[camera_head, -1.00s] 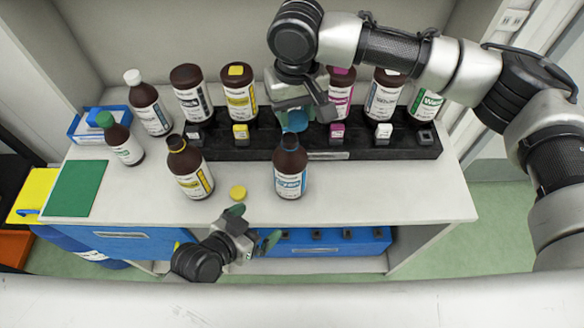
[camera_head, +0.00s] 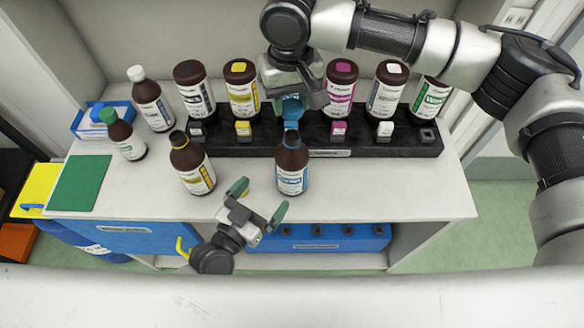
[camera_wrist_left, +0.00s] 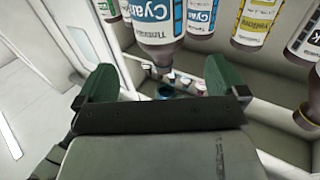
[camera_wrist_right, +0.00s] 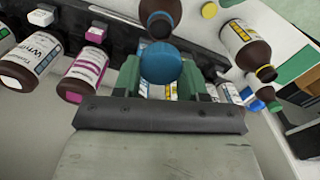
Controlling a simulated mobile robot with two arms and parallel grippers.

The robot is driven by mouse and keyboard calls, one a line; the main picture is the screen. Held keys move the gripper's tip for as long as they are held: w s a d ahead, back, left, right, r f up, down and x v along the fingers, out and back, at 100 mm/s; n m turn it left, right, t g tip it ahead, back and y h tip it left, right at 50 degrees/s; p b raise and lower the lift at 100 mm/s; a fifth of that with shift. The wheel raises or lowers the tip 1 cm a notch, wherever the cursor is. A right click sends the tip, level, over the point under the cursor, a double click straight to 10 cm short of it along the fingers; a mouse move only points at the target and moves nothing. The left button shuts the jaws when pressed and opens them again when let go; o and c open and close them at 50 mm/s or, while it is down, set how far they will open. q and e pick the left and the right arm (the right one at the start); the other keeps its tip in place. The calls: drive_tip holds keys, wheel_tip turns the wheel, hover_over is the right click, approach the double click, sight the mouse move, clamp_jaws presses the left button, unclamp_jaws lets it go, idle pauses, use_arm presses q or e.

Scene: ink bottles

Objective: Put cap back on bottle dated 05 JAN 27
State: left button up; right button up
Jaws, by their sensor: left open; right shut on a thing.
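The open brown bottle with the cyan label (camera_head: 292,170) stands upright near the front of the worktop; I cannot read its date. My right gripper (camera_head: 290,102) is shut on a blue cap (camera_wrist_right: 160,63), held just behind and above the bottle's neck. In the right wrist view the bottle's dark mouth (camera_wrist_right: 160,26) shows beyond the cap, apparently apart from it. My left gripper (camera_head: 258,200) is open and empty at the front edge, left of and in front of this bottle. In the left wrist view the bottle (camera_wrist_left: 155,25) appears beyond the open fingers.
An open yellow-label bottle (camera_head: 194,170) stands to the left. A yellow cap (camera_wrist_right: 209,10) lies on the worktop. The right of the worktop (camera_head: 400,185) is clear.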

sight(291, 160)
use_arm(q)
drive_tip(key=x, duration=1.1)
drive_tip(key=shift+w+d+r, duration=0.1)
drive_tip(key=shift+w+d, duration=0.15)
drive_tip(key=shift+w, duration=0.1)
drive_tip(key=shift+c, duration=0.3)
drive_tip(key=c, duration=1)
drive_tip(key=shift+c, duration=0.2)
use_arm(e)
drive_tip(key=shift+f, duration=2.5)
drive_tip(key=shift+f, duration=0.1)
drive_tip(key=shift+f, duration=0.8)
drive_tip(key=shift+f, duration=0.55)
